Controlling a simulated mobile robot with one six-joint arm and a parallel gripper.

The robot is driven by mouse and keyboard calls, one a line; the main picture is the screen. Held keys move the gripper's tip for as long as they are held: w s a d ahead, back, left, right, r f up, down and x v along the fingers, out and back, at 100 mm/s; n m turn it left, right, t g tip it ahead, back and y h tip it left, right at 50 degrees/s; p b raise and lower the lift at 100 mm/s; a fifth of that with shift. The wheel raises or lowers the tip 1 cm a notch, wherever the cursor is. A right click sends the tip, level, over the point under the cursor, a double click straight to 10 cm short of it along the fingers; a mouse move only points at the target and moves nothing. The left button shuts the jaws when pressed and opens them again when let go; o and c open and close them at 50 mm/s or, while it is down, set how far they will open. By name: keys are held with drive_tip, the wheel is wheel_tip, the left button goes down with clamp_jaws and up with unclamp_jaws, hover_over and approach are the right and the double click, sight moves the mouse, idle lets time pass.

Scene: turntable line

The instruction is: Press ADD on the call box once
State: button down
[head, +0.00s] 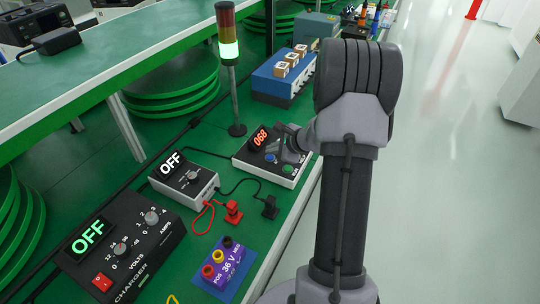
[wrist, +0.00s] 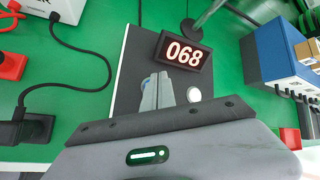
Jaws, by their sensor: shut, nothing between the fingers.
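The call box (head: 244,159) is a low black-topped box with a pale front side on the green bench, with a red 068 display. In the head view a blue button (head: 270,157) and a green button (head: 288,169) show on its top. My gripper (head: 281,147) is shut and empty over the box. In the wrist view its fingertips (wrist: 158,80) are over the box top, below and left of the display (wrist: 185,52). A blue button (wrist: 147,82) is partly hidden behind the fingers, and a pale round button (wrist: 194,94) sits to their right. I cannot read any button labels or tell whether the fingertips touch.
A signal tower (head: 229,70) with its lowest section lit stands behind the box. A blue unit (head: 270,84) carrying small boxes is farther back. Nearer are a white-sided box reading OFF (head: 199,190), red and black plugs with cables, a purple terminal block (head: 228,267) and a charger (head: 156,243).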

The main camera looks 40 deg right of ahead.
sight(271, 158)
drive_tip(key=shift+r, duration=0.15)
wheel_tip(271, 158, up, 5)
drive_tip(key=p, duration=0.3)
idle(0.4)
idle(0.5)
drive_tip(key=shift+a+r, duration=0.2)
drive_tip(key=s+a+r+n+g+y, duration=0.1)
drive_tip(key=s+a+r+n+y, duration=0.1)
drive_tip(key=a+r+n, duration=0.8)
drive_tip(key=s+a+r+n+g+y, duration=0.15)
drive_tip(key=a+r, duration=0.45)
drive_tip(key=a, duration=0.9)
drive_tip(key=s+a+r+n+h, duration=0.1)
drive_tip(key=s+a+n, duration=0.3)
drive_tip(key=s, duration=0.6)
drive_tip(key=s+a+r+n+h, duration=0.1)
drive_tip(key=s+a+n, duration=0.4)
drive_tip(key=s, duration=0.5)
drive_tip(key=shift+s+a+r+n+g, duration=0.15)
drive_tip(key=shift+a+r+n+g, duration=0.15)
drive_tip(key=shift+r+n+g, duration=0.25)
